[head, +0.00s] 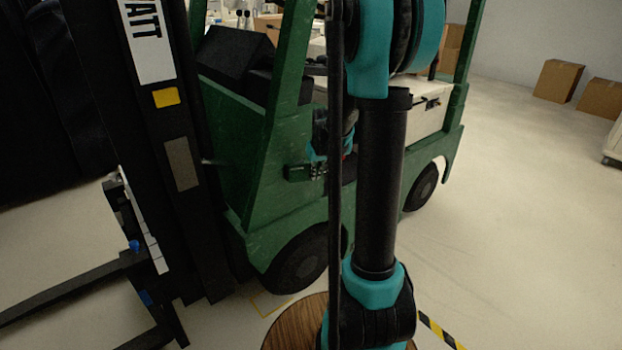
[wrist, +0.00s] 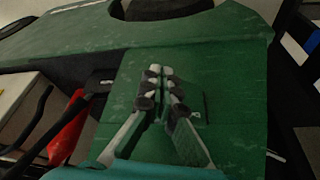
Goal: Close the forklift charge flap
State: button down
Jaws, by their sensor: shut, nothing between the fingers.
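The green forklift (head: 235,140) stands across the middle of the head view, and its green bodywork (wrist: 235,100) fills much of the wrist view. A small dark green piece (head: 297,172) sticks out from its side beside my arm; it may be the charge flap, but I cannot tell its angle. My gripper (wrist: 155,75) is shut and empty, its fingertips together in front of a flat green panel in the wrist view. I cannot tell whether they touch it. In the head view my own arm hides most of the gripper and the area around the flap.
The forklift's dark mast (head: 180,130) and forks (head: 70,290) are at the left. A round wooden top (head: 285,325) stands low in front. A red part (wrist: 68,130) lies left of my fingers. Cardboard boxes (head: 558,80) are far right; open floor (head: 530,220) lies before them.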

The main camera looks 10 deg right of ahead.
jog(key=shift+w+d+n+y, duration=0.15)
jog(key=shift+w+d+n, duration=0.2)
jog(key=shift+w, duration=0.4)
jog(key=shift+w+d+n+y, duration=0.1)
jog(key=shift+w+d+n, duration=0.2)
jog(key=shift+w, duration=0.4)
jog(key=shift+w+d+n+y, duration=0.15)
jog(key=shift+w+d+n, duration=0.15)
jog(key=shift+w, duration=0.45)
